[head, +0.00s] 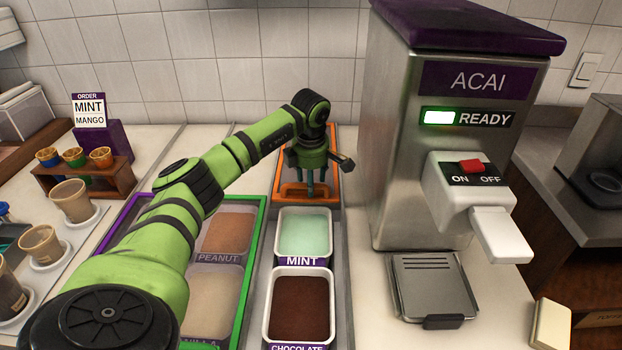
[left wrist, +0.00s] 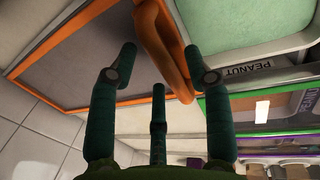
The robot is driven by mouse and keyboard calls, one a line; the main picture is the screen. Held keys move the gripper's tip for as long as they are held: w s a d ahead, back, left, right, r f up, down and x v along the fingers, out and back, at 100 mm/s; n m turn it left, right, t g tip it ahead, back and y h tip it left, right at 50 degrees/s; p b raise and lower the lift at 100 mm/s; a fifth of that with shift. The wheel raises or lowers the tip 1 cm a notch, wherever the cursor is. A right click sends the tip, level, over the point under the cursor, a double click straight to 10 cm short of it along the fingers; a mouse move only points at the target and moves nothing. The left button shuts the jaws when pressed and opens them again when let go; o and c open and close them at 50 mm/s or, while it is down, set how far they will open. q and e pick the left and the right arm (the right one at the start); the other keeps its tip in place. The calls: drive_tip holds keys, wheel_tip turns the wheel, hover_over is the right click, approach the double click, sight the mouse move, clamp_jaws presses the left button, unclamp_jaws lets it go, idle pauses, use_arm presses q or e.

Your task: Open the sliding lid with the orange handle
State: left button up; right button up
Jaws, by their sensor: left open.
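The orange-framed sliding lid (head: 334,185) lies at the back of the counter, behind the mint tub. Its grey panel shows in the left wrist view (left wrist: 85,55). The orange handle (left wrist: 163,48) is a thick bar along the lid's near edge. My left gripper (head: 309,190) points down over the near part of the lid. In the left wrist view its open fingertips (left wrist: 160,55) stand on either side of the handle, with no clear grip on it. The hand hides part of the lid in the head view. My right gripper is not in view.
Open mint (head: 304,233) and chocolate (head: 299,305) tubs stand in front of the lid. A green-framed lid (head: 262,220) covers peanut and vanilla on the left, partly behind my arm. The acai machine (head: 425,190) stands close on the right. An order sign (head: 89,110) is at back left.

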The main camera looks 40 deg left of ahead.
use_arm(q)
wheel_tip(320, 180, up, 12)
drive_tip(key=s+d, duration=0.1)
drive_tip(key=shift+s+d, duration=0.25)
drive_tip(key=shift+s, duration=0.15)
drive_tip(key=shift+f, duration=0.1)
